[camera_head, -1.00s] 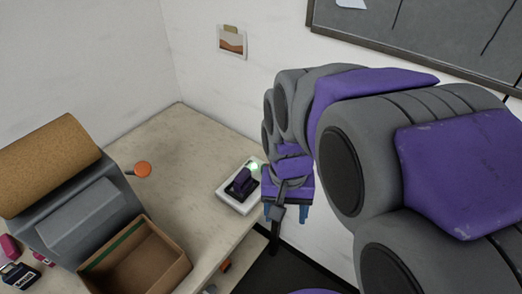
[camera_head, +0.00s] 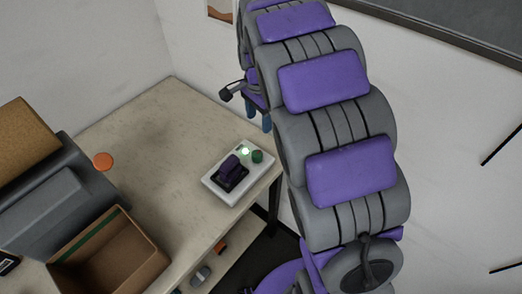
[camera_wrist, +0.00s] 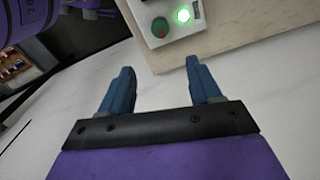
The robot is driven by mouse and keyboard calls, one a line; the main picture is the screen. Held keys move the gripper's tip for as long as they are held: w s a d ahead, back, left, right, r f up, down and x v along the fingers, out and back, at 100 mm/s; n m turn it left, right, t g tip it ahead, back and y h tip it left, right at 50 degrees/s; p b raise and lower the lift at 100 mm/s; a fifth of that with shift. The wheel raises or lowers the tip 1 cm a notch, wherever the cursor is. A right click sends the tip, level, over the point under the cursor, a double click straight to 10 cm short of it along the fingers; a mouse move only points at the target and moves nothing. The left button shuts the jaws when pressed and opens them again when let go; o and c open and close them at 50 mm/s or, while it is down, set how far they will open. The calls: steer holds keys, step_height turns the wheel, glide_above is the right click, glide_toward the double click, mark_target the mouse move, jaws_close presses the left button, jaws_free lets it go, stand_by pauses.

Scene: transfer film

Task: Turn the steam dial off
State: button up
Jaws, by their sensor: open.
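A white control box (camera_head: 228,196) lies on the table near its right edge. It carries a round green dial (camera_head: 257,156), a glowing green light (camera_head: 245,150) and a dark purple block (camera_head: 230,167). In the wrist view the green dial (camera_wrist: 160,27) shows a small red mark, beside the lit green light (camera_wrist: 184,15). My gripper (camera_wrist: 160,65) is open and empty, its two blue fingers apart from the dial, which is ahead of them. In the head view my gripper (camera_head: 259,122) is beyond the box, near the wall, partly hidden by my arm.
A grey machine (camera_head: 60,205) with a brown roll (camera_head: 22,140) and an orange disc (camera_head: 103,161) stands on the left. A brown open box (camera_head: 150,262) is in front of it. The table (camera_head: 160,130) is clear between machine and control box. A wall stands behind.

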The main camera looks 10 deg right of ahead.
steer(key=b, duration=0.2)
glide_toward(257, 153)
steer(key=shift+a+f, duration=0.35)
steer(key=shift+a, duration=0.1)
steer(key=f, duration=0.2)
steer(key=d+f+b, duration=0.1)
steer(key=f, duration=0.4)
steer(key=shift+d+f, duration=0.2)
steer(key=shift+d, duration=0.05)
steer(key=shift+a+f, duration=0.1)
steer(key=shift+f, duration=0.3)
steer(key=shift+a+f+b, duration=0.3)
steer(key=shift+a+f, duration=0.15)
steer(key=shift+d, duration=0.4)
steer(key=c, duration=0.4)
steer(key=shift+a, duration=0.15)
steer(key=c, duration=0.6)
